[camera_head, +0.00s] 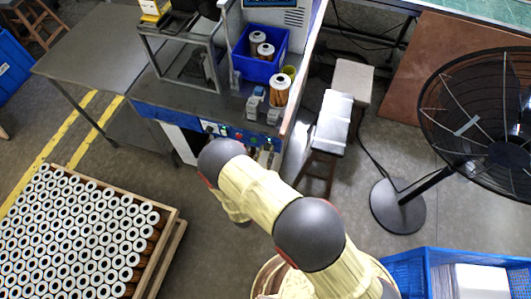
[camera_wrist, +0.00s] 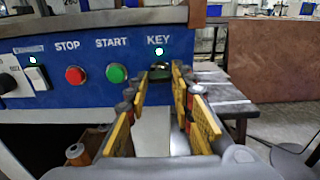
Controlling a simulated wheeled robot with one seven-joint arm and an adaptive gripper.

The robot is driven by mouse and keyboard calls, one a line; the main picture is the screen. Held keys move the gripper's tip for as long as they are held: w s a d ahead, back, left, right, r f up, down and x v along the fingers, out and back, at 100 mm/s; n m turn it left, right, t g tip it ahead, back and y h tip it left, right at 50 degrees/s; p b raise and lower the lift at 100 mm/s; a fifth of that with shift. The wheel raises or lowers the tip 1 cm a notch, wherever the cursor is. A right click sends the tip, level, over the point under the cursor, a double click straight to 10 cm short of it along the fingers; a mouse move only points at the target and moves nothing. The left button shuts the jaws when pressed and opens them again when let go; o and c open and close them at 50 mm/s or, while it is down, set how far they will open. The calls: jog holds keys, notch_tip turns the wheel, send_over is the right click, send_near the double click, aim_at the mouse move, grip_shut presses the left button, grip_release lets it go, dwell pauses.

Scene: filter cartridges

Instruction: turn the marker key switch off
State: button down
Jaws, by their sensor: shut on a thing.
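The key switch (camera_wrist: 160,74) sits under the KEY label at the right end of the blue control panel (camera_wrist: 62,97) in the wrist view. A small lit lamp shows above it. My gripper (camera_wrist: 161,83) has its yellow-padded fingers on both sides of the dark key and is shut on it. The fingers partly hide the key, so its exact angle is hard to read. In the head view my gripper (camera_head: 267,154) is at the panel's right end, and the key itself is too small to make out there.
The green START button (camera_wrist: 117,73) and red STOP button (camera_wrist: 75,75) are left of the key, with a selector switch (camera_wrist: 37,78) farther left. A stool (camera_head: 333,122) stands right of the bench. A fan (camera_head: 480,125) and a cartridge pallet (camera_head: 80,235) flank my arm.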

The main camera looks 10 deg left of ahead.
jog(key=shift+n, duration=0.3)
jog(key=n+p, duration=0.1)
jog(key=n, duration=1.6)
jog(key=shift+n, duration=0.3)
dwell(0.5)
jog(key=c, duration=1.5)
grip_release()
jog(key=shift+c, duration=0.2)
